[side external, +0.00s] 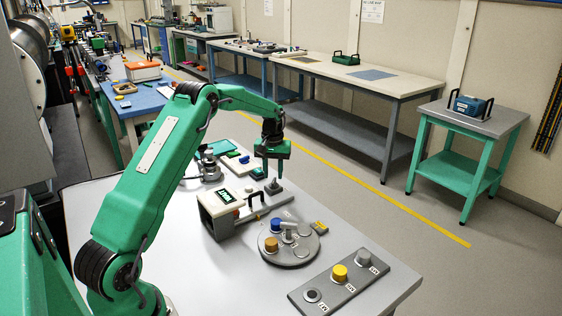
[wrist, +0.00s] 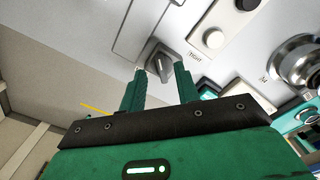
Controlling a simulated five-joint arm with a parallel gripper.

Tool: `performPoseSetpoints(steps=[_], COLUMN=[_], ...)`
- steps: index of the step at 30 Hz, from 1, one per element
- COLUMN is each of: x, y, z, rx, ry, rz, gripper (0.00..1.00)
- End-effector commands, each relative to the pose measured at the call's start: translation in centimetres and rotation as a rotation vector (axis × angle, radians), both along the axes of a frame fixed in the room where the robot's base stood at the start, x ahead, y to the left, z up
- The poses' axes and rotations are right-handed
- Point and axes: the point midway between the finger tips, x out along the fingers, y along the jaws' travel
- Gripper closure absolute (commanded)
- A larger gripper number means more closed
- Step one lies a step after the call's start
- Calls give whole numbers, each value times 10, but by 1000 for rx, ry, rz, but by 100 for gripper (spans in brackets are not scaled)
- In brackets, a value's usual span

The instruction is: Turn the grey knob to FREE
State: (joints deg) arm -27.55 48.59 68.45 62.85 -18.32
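The grey knob (wrist: 160,61) sits on a pale panel in the wrist view, a light mark on its face. It also shows in the side view as a small grey knob (side external: 274,187) below my gripper. A label reading TIGHT (wrist: 195,56) lies to its right in the wrist view. I cannot read a FREE label. My gripper (wrist: 159,68) is open, its two green fingertips apart with the knob showing between them. In the side view my gripper (side external: 270,171) points down above the knob. I cannot tell whether either finger touches it.
A box with a green display (side external: 224,195) and a black handle (side external: 257,201) stand left of the knob. A round plate (side external: 290,256) holding several coloured cylinders and a grey strip (side external: 327,295) with a yellow knob (side external: 339,274) lie nearer the front. A metal cylinder (wrist: 301,66) stands at right in the wrist view.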

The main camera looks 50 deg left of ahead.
Motion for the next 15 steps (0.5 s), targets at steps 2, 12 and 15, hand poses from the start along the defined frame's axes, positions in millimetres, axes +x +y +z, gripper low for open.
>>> performPoseSetpoints(steps=[2,12,15], x=[0,0,0], y=[0,0,0], z=[12,45,47], rx=[1,1,1], ry=[-2,-2,-1], rz=[0,0,0], gripper=[68,68,68])
